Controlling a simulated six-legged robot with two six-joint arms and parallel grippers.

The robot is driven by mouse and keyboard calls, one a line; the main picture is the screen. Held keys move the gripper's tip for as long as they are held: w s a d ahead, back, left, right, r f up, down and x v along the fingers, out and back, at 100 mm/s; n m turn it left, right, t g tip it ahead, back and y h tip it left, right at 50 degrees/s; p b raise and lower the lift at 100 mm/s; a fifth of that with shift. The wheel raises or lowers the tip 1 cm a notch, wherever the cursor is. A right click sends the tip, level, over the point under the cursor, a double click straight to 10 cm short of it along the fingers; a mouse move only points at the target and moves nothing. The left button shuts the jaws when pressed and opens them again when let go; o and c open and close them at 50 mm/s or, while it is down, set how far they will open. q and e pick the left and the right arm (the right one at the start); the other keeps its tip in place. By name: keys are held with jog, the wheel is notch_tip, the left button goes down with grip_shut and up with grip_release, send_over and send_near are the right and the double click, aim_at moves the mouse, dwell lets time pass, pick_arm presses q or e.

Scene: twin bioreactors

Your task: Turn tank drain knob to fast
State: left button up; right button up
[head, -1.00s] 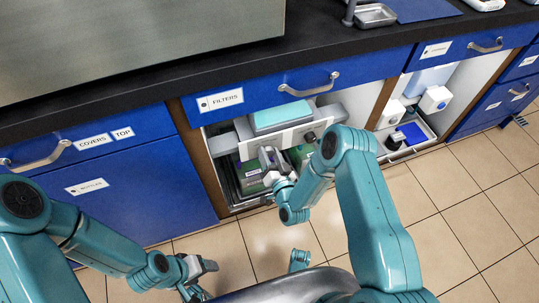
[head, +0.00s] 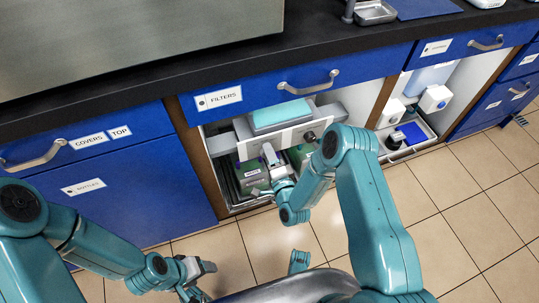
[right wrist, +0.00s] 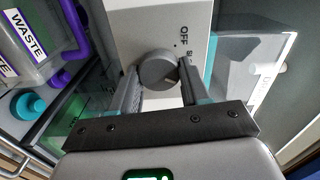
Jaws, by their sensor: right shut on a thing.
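The drain knob (right wrist: 157,68) is a round grey dial on a white panel (right wrist: 200,22) in the right wrist view. Beside it are the words OFF and a partly hidden label starting with S. My right gripper (right wrist: 160,85) is shut on the knob, one finger on each side. In the head view my right gripper (head: 268,156) reaches into the open cabinet at the white panel (head: 287,136) and hides that knob. Another dark knob (head: 309,136) shows at the panel's right. My left gripper (head: 204,268) hangs low over the floor, away from the cabinet; its jaw opening is unclear.
A blue FILTERS drawer (head: 240,97) and the dark counter (head: 130,80) lie above the cabinet. Green containers (head: 253,177) stand below the panel. A container marked WASTE (right wrist: 28,38) is at the left in the wrist view. The tiled floor (head: 450,190) is clear at the right.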

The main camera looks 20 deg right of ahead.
jog(key=shift+a+m, duration=0.1)
jog(key=shift+m, duration=1.4)
jog(key=o, duration=1.1)
jog(key=shift+c, duration=0.2)
jog(key=shift+s, duration=0.1)
